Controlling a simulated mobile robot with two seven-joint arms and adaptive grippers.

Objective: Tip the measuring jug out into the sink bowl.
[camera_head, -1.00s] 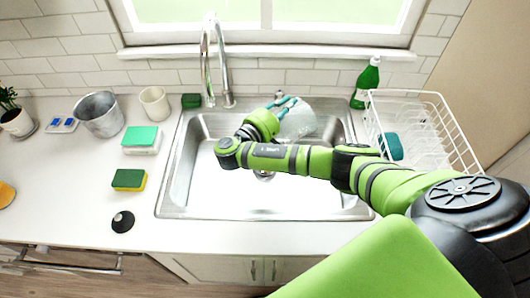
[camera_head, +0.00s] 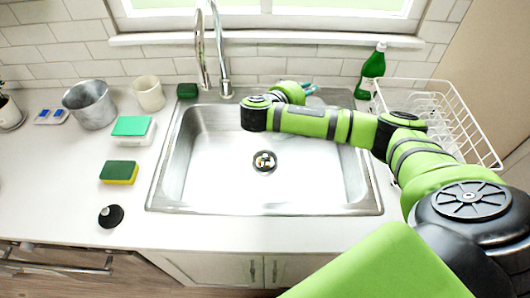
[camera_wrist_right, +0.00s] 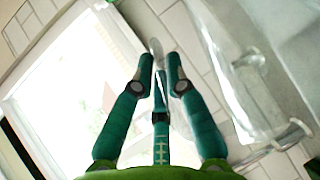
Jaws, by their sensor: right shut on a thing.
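My right gripper (camera_head: 307,88) is at the back right of the sink, near the back rim, with its teal fingers partly hidden behind my own arm. In the right wrist view its fingers (camera_wrist_right: 160,70) are shut on a thin clear part of the measuring jug. The jug (camera_wrist_right: 232,85) is see-through and extends to the right there; its tilt and contents are hard to tell. In the head view the arm hides most of it. The steel sink bowl (camera_head: 213,170) is open below, with its drain (camera_head: 264,162) in the middle. My left gripper is not in view.
A tall tap (camera_head: 222,60) rises behind the sink. A green bottle (camera_head: 371,70) and a white dish rack (camera_head: 470,130) stand at the right. A metal bucket (camera_head: 91,105), a cream cup (camera_head: 149,94), sponges (camera_head: 119,173) and a black stopper (camera_head: 111,216) are at the left.

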